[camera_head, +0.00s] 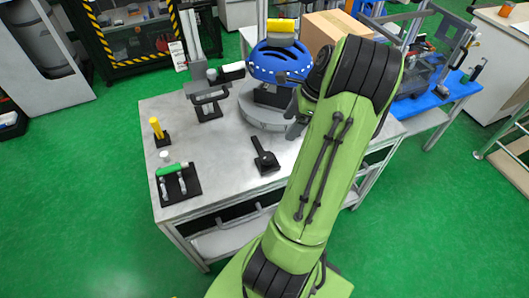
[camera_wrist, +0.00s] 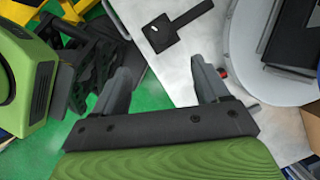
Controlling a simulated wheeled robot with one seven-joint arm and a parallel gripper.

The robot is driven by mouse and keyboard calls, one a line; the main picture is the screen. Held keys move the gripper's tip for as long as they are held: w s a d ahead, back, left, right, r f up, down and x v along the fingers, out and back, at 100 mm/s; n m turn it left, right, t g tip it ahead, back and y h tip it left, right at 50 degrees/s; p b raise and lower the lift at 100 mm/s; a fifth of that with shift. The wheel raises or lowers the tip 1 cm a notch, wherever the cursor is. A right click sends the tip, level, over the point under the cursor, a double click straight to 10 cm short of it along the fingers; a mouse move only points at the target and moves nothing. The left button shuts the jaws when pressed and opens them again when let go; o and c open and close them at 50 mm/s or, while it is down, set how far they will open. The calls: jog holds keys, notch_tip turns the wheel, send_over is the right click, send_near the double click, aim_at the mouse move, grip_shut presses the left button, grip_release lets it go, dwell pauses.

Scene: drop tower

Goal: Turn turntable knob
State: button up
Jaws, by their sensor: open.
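The turntable (camera_head: 262,117) is a grey round disc on the metal table, with a blue helmet (camera_head: 278,62) above it. Its pale disc (camera_wrist: 240,40) fills the upper right of the wrist view. A small grey rod with a red spot (camera_wrist: 222,72) shows beside the disc, partly behind my right finger; it may be the knob, but I cannot tell. My gripper (camera_wrist: 160,68) is open and empty, its fingers apart over the table edge. In the head view my gripper (camera_head: 296,128) is mostly hidden by my green arm, beside the turntable's right side.
A black paddle-shaped piece (camera_head: 265,160) lies on the table (camera_head: 222,160); it also shows in the wrist view (camera_wrist: 178,28). A yellow peg (camera_head: 156,127), a green-handled tool (camera_head: 170,169) and a dark stand (camera_head: 207,97) stand to the left. A cardboard box (camera_head: 335,25) is behind.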

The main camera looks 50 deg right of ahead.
aim_at(268, 156)
jog(key=b+x, duration=0.6)
jog(key=x, duration=0.9)
jog(key=shift+w+a+f, duration=0.1)
jog(key=shift+f, duration=0.25)
jog(key=c, duration=1)
jog(key=shift+r, duration=0.1)
